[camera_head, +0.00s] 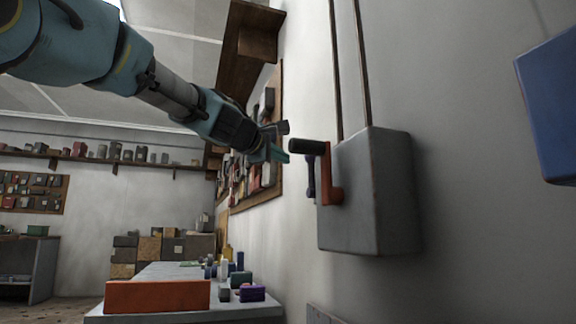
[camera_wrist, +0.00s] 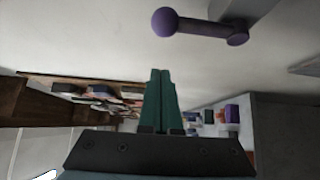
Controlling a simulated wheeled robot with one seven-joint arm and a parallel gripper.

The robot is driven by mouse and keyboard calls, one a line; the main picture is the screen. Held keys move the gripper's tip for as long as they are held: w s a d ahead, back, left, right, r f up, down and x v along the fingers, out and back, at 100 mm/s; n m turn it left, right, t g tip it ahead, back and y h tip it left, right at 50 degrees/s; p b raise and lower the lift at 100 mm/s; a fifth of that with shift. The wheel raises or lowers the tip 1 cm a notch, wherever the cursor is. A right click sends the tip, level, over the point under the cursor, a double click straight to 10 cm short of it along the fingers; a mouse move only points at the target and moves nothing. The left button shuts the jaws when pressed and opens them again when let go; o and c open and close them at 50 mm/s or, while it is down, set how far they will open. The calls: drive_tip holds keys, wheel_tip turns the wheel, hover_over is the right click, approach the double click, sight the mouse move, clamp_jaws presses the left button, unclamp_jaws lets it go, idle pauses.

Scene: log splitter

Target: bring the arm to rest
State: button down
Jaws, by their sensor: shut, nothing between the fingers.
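My arm reaches in from the upper left in the head view. My gripper (camera_head: 282,155) has teal fingers and is empty. In the wrist view its two fingers (camera_wrist: 160,74) lie together, shut. In the head view the fingertips are just left of a lever with a dark grip (camera_head: 308,147) and an orange arm (camera_head: 329,180), on a grey wall box (camera_head: 372,195). I cannot tell from this view how far apart they are in depth. A purple handle with a round knob (camera_wrist: 165,21) shows above the fingertips in the wrist view, apart from them.
A blue box (camera_head: 552,108) is at the right on the wall. A workbench (camera_head: 165,271) below carries an orange block (camera_head: 157,296) and several small items. A tool board (camera_head: 262,150) and a wooden shelf (camera_head: 240,50) are on the wall behind my gripper.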

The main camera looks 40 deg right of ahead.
drive_tip(key=v, duration=0.6)
drive_tip(key=shift+a+b, duration=0.2)
drive_tip(key=shift+b, duration=0.2)
drive_tip(key=shift+w, duration=0.1)
drive_tip(key=w+a+f+m+y, duration=0.1)
drive_tip(key=w+a+f+y, duration=0.35)
drive_tip(key=f, duration=0.65)
drive_tip(key=w+a+f+y, duration=0.2)
drive_tip(key=w+a+f, duration=0.3)
drive_tip(key=a+f, duration=0.45)
drive_tip(key=w+a+f+m+y, duration=0.1)
drive_tip(key=w+a+f+y, duration=0.3)
drive_tip(key=f, duration=0.9)
drive_tip(key=s+a+f+m+g+y, duration=0.15)
drive_tip(key=s+a+f, duration=0.25)
drive_tip(key=a+f, duration=0.45)
drive_tip(key=s+a+f+m+g+y, duration=0.15)
drive_tip(key=s+a+f, duration=0.25)
drive_tip(key=a+f, duration=0.45)
drive_tip(key=s+a+f+g+y, duration=0.1)
drive_tip(key=s+a+f+y, duration=0.25)
drive_tip(key=a+f, duration=0.55)
wheel_tip(320, 180, up, 35)
drive_tip(key=a+p, duration=0.2)
drive_tip(key=p, duration=3.1)
drive_tip(key=shift+s+a+m+h, duration=0.2)
drive_tip(key=shift+s+m+h, duration=0.1)
drive_tip(key=shift+s, duration=0.2)
